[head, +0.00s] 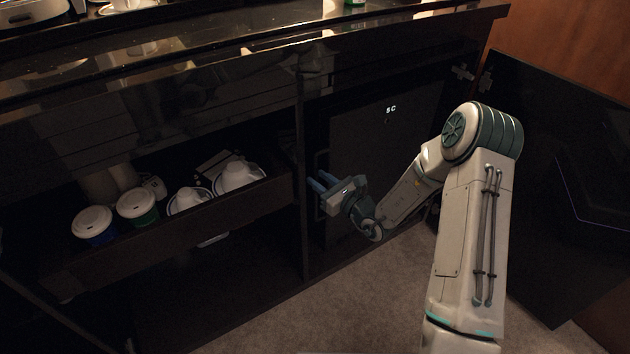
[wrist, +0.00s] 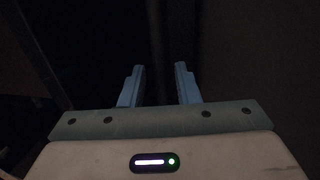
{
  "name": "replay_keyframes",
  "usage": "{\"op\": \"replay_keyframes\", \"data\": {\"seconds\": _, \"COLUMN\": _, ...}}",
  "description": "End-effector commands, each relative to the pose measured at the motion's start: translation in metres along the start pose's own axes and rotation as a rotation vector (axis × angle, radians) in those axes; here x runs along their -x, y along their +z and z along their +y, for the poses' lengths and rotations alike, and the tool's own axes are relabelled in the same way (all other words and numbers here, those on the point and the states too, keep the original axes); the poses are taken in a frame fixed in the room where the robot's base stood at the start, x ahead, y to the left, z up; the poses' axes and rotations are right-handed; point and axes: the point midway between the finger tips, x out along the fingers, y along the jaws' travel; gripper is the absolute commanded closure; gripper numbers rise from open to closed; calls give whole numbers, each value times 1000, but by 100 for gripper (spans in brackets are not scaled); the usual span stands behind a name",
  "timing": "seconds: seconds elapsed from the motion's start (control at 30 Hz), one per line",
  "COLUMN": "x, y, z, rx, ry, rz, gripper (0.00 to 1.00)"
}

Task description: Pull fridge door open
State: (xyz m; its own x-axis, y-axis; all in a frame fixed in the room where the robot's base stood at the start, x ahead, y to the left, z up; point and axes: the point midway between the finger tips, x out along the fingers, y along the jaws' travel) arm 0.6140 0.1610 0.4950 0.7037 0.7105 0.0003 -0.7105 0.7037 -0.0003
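The fridge door (head: 385,140) is a dark, shut panel inside the cabinet, with a lit "5C" readout near its top. A slim dark handle (head: 321,162) runs vertically along its left edge. My gripper (head: 318,183) is at the lower part of this handle, fingers pointing toward the door's left edge. In the wrist view my gripper (wrist: 160,85) has its two blue fingers apart, with nothing clearly held. A dark vertical strip lies beyond and between them; it is too dark to tell whether this is the handle or whether the fingers touch it.
A cabinet door (head: 555,190) stands open at the right. At the left, a pulled-out drawer (head: 180,232) holds lidded cups (head: 137,204) and white cups on saucers (head: 238,176). A glossy counter (head: 230,45) runs above. Carpet (head: 330,310) lies clear in front.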

Motion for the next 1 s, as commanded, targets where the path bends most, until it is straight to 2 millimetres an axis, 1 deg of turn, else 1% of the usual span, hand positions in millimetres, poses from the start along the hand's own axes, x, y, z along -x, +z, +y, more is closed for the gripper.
{"op": "replay_keyframes", "data": {"seconds": 0.03, "x": -7, "y": -2, "z": 0, "rx": 2, "ry": 1, "rz": -1, "gripper": 71}}
{"op": "replay_keyframes", "data": {"seconds": 0.1, "x": -13, "y": -1, "z": 0, "rx": 1, "ry": 1, "rz": -1, "gripper": 71}}
{"op": "replay_keyframes", "data": {"seconds": 0.2, "x": -19, "y": -1, "z": 0, "rx": 0, "ry": 0, "rz": 0, "gripper": 71}}
{"op": "replay_keyframes", "data": {"seconds": 0.5, "x": -21, "y": 0, "z": 0, "rx": -1, "ry": 0, "rz": 0, "gripper": 71}}
{"op": "replay_keyframes", "data": {"seconds": 0.53, "x": -21, "y": 0, "z": 0, "rx": -1, "ry": 0, "rz": 0, "gripper": 76}}
{"op": "replay_keyframes", "data": {"seconds": 0.57, "x": -21, "y": 0, "z": 0, "rx": -1, "ry": 0, "rz": 0, "gripper": 85}}
{"op": "replay_keyframes", "data": {"seconds": 0.6, "x": -21, "y": 0, "z": 0, "rx": -1, "ry": 0, "rz": 0, "gripper": 96}}
{"op": "replay_keyframes", "data": {"seconds": 0.63, "x": -21, "y": 0, "z": 0, "rx": 0, "ry": 0, "rz": 0, "gripper": 100}}
{"op": "replay_keyframes", "data": {"seconds": 0.87, "x": -20, "y": 0, "z": 0, "rx": 0, "ry": 2, "rz": 1, "gripper": 100}}
{"op": "replay_keyframes", "data": {"seconds": 1.0, "x": -12, "y": 0, "z": -1, "rx": 0, "ry": 13, "rz": 2, "gripper": 100}}
